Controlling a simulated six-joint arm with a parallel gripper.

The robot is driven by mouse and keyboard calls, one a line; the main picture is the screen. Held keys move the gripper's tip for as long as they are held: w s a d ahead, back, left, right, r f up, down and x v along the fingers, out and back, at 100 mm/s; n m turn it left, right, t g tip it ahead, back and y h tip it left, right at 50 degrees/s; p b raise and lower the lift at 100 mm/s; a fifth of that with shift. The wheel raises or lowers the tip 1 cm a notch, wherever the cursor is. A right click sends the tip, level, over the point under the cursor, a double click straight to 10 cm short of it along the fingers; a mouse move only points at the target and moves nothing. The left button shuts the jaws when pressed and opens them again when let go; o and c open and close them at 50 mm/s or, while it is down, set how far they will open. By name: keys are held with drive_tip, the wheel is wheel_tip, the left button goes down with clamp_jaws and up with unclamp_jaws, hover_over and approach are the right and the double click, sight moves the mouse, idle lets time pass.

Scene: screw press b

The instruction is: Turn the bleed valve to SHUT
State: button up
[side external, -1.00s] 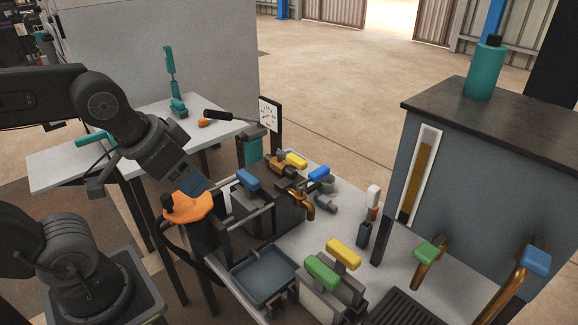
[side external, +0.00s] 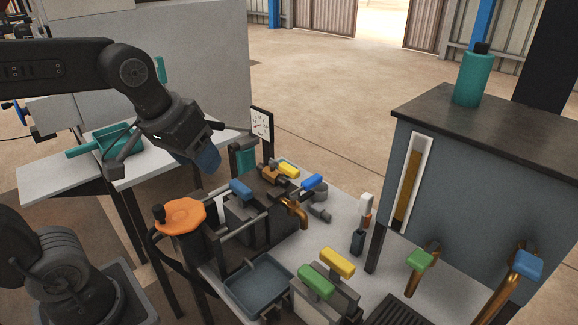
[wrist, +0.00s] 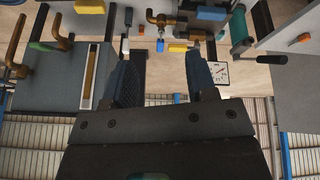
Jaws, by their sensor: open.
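No label is readable, so I cannot tell which handle is the bleed valve. In the side view a blue handle (side external: 241,190), a yellow handle (side external: 289,170) and another blue handle (side external: 312,182) sit on the press around a brass spout (side external: 294,212). A green handle (side external: 316,282) and a yellow handle (side external: 337,263) stand at the front. My gripper (side external: 207,162) is above and left of the press handles, touching none. In the wrist view my open gripper (wrist: 162,62) holds nothing; a yellow handle (wrist: 178,47) shows beyond its fingertips.
An orange handwheel (side external: 180,216) stands at the press's left end, a dial gauge (side external: 262,124) behind it. A cabinet (side external: 470,180) with a green-handled tap (side external: 419,259) and a blue-handled tap (side external: 528,263) is at right. A blue tray (side external: 259,284) lies in front.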

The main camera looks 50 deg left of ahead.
drive_tip(key=w+a+r+n+g, duration=0.2)
drive_tip(key=w+n, duration=0.5)
drive_tip(key=w, duration=0.7)
drive_tip(key=n+g, duration=0.3)
drive_tip(key=n, duration=0.5)
hover_over(290, 168)
wheel_tip(290, 168, down, 7)
wheel_tip(290, 168, down, 13)
drive_tip(key=shift+w+f, duration=0.1)
clamp_jaws()
